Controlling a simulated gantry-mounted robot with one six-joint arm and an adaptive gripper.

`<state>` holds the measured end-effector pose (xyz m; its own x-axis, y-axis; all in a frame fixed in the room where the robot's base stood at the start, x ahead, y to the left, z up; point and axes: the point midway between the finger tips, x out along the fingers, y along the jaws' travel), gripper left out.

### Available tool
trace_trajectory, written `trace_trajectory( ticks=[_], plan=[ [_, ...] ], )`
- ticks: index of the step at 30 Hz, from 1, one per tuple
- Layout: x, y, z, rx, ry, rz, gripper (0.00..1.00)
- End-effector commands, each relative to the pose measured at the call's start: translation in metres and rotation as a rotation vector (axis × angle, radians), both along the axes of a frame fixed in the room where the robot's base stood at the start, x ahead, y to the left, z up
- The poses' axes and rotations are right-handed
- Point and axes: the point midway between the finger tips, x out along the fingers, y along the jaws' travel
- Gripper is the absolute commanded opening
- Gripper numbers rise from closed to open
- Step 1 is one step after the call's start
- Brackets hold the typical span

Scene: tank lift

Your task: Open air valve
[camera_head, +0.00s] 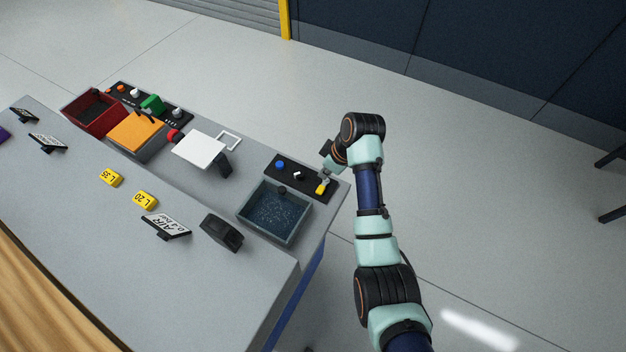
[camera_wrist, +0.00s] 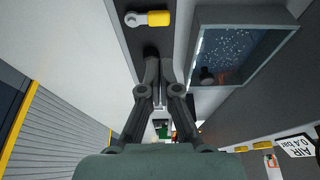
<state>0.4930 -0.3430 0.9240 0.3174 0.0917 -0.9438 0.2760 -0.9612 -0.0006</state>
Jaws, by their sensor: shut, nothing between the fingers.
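A yellow-handled lever valve (camera_head: 321,188) sits at the right end of a black panel (camera_head: 283,166) beside the water tank. In the wrist view the yellow handle (camera_wrist: 158,18) lies across the panel, with its metal end to the left. My gripper (camera_head: 325,175) is right at this valve in the head view, partly hidden by my wrist. In the wrist view my gripper (camera_wrist: 152,62) is shut and empty. Its fingertips point over the dark panel, a little apart from the lever in the picture; whether they touch anything cannot be told. A sign reading AIR (camera_head: 166,226) stands on the bench.
The panel also carries a blue knob (camera_head: 281,164) and a white knob (camera_head: 298,175). The open water tank (camera_head: 295,238) stands in front of it; it also shows in the wrist view (camera_wrist: 246,16).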

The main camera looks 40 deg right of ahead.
Motion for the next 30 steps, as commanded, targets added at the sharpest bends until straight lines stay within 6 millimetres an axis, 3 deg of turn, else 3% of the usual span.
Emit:
trace_trajectory(
  ticks=[5,16,21,30],
  plan=[
    [0.005,0.002,-0.018,0.002,0.001,0.001,0.0],
    [0.027,0.008,-0.083,0.001,0.0,0.0,0.0],
    [0.031,0.009,-0.094,-0.001,0.0,0.0,0.0],
    [0.032,0.009,-0.094,-0.001,0.0,0.0,0.0]
  ],
)
